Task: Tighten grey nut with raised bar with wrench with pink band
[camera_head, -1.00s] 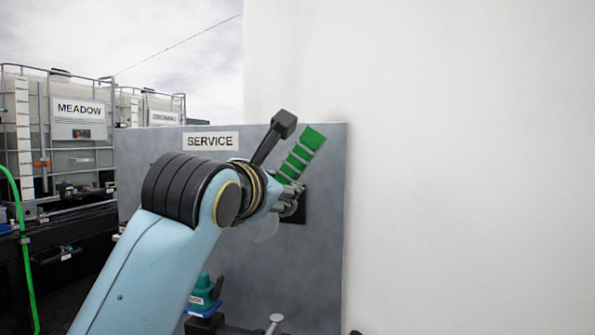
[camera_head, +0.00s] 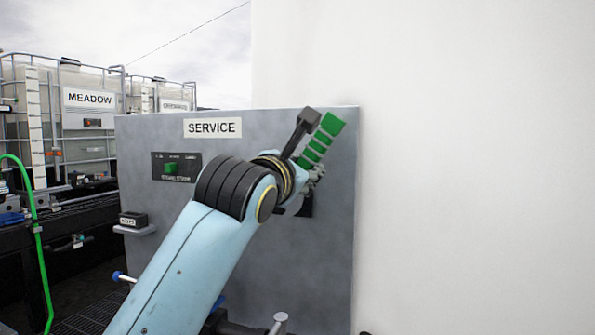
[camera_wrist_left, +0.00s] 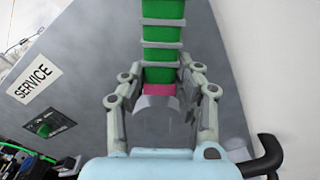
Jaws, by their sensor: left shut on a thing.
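The wrench has a green handle with grey rings (camera_head: 321,140) and stands tilted up to the right in the head view. In the left wrist view the green handle (camera_wrist_left: 162,55) runs up and away, with a pink band (camera_wrist_left: 160,89) at its lower end and a curved grey piece below it. My left gripper (camera_head: 314,177) is shut on the wrench, in front of the right part of the grey panel. It also shows in the left wrist view (camera_wrist_left: 160,85), a finger on each side. I cannot make out the grey nut with raised bar. My right gripper is not in view.
The grey panel (camera_head: 250,240) carries a SERVICE sign (camera_head: 212,128) and a dark plate with a green switch (camera_head: 171,168). A small shelf (camera_head: 135,230) juts out at its left edge. A large white wall fills the right. Tanks and a green hose stand left.

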